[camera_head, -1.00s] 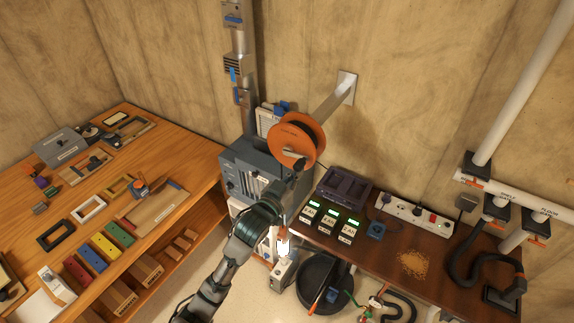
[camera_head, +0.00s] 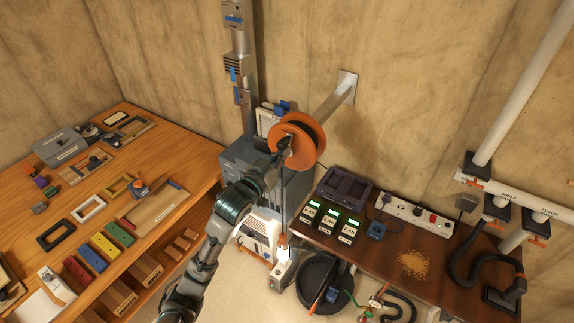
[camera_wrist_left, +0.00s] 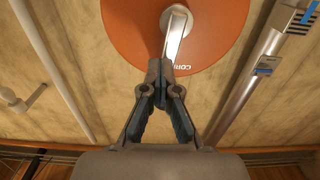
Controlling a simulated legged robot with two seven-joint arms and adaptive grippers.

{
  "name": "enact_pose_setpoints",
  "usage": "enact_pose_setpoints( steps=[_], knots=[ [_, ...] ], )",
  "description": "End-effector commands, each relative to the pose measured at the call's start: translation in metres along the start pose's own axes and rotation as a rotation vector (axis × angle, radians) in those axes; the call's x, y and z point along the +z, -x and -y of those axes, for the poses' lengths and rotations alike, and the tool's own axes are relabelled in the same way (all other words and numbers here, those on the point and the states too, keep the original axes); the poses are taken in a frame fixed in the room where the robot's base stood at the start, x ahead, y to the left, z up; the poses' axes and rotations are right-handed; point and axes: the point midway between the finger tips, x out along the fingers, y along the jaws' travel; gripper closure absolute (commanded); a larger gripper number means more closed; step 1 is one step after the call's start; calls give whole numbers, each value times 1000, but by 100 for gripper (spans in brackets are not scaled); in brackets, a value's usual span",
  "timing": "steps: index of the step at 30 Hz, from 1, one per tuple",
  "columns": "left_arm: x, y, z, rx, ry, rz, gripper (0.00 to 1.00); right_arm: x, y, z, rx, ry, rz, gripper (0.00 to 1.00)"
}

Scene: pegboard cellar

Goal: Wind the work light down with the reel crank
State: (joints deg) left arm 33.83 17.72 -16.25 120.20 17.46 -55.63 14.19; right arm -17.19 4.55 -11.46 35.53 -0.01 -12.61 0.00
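The orange reel (camera_head: 305,136) is on a metal arm fixed to the wall. In the left wrist view its orange disc (camera_wrist_left: 225,30) fills the upper middle, with the metal crank (camera_wrist_left: 175,38) running from the hub down to my fingers. My left gripper (camera_head: 283,148) is at the left side of the reel face. In the wrist view my left gripper (camera_wrist_left: 161,72) has its fingertips closed together at the crank's outer end; the grip is hidden behind them. The lit work light (camera_head: 283,254) hangs below the reel on a line. My right gripper is out of view.
A wooden bench (camera_head: 185,148) with blocks and frames stands at the left. A dark table (camera_head: 385,262) at the right holds displays (camera_head: 328,219) and a power strip (camera_head: 416,214). A grey cabinet (camera_head: 238,165) stands behind my left arm. A black round tub (camera_head: 312,290) is near the light.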

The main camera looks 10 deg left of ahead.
Motion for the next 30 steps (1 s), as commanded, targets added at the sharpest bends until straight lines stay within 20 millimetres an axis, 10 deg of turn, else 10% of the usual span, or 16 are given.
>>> enact_pose_setpoints(
  steps=[30],
  knots=[
    [12, 0, 78, -3, -2, 0, 100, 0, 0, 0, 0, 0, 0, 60]
  ],
)
